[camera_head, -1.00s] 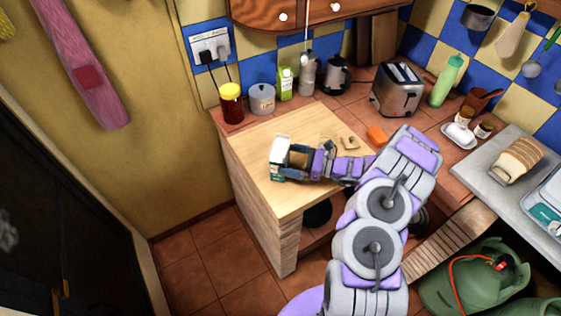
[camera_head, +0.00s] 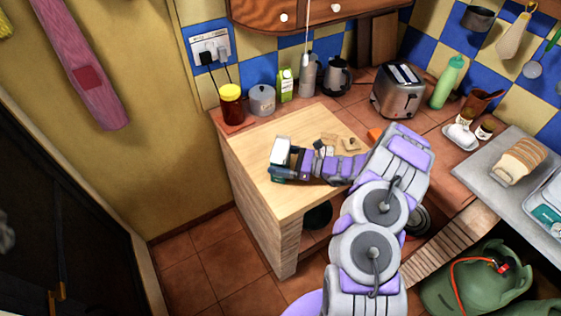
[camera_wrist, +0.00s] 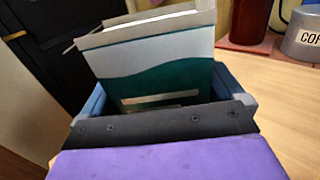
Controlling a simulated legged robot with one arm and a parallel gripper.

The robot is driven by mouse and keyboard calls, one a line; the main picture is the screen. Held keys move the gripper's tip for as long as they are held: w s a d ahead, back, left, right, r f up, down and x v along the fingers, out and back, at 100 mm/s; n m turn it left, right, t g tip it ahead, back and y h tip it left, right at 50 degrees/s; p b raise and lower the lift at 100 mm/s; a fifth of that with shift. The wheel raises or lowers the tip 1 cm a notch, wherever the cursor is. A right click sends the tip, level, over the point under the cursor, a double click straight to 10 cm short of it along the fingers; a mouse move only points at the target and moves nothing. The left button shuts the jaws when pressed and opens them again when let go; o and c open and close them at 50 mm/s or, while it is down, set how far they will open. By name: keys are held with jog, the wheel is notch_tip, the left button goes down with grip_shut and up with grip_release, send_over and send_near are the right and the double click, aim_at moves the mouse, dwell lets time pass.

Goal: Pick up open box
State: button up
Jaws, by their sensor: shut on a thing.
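The open box (camera_head: 281,150) is white with a dark teal band and sits at the left part of the wooden counter top. In the wrist view the box (camera_wrist: 160,75) fills the middle, its top flaps standing open. My gripper (camera_head: 283,173) reaches it from the right and is shut on it, with a finger on each side of the box in the wrist view (camera_wrist: 165,105). The box's underside is hidden, so I cannot tell whether it touches the counter.
The wooden counter (camera_head: 255,185) is clear in front of the box. A jar with a yellow lid (camera_head: 231,104), a grey canister (camera_head: 262,99) and a green-white carton (camera_head: 285,84) stand behind. A toaster (camera_head: 399,92) stands further right.

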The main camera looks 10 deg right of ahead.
aim_at(288, 153)
jog(key=shift+c, duration=0.7)
jog(key=shift+r, duration=0.45)
notch_tip(288, 153, up, 3)
jog(key=shift+s+r+p, duration=0.1)
jog(key=shift+p, duration=0.6)
jog(key=s+r+p, duration=0.1)
jog(key=s+p, duration=0.1)
jog(key=s, duration=1.4)
jog(key=shift+w+d, duration=0.1)
jog(key=shift+w, duration=0.05)
